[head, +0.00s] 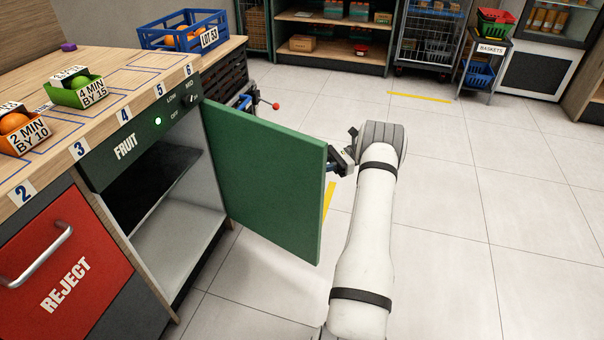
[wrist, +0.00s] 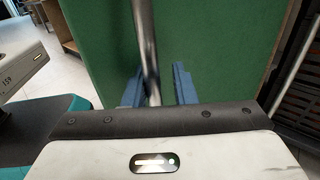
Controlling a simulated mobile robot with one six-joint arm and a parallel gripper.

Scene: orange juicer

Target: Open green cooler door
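The green cooler door (head: 265,180) stands wide open in the head view, swung out from the FRUIT cooler (head: 185,235), whose shelf and inside show. The door's green face fills much of the wrist view (wrist: 225,55). A metal bar handle (wrist: 148,45) runs up that face; the door hides it in the head view. My gripper (head: 335,165) is at the door's outer edge, on its far side. In the wrist view its two blue fingers (wrist: 158,75) stand apart on either side of the handle, with a gap between the handle and the right finger.
A red REJECT drawer (head: 65,260) is left of the cooler. The counter (head: 120,75) above holds small fruit trays and a blue crate (head: 185,30). Shelves and a baskets stand (head: 485,60) line the back. The tiled floor (head: 500,190) to the right is clear.

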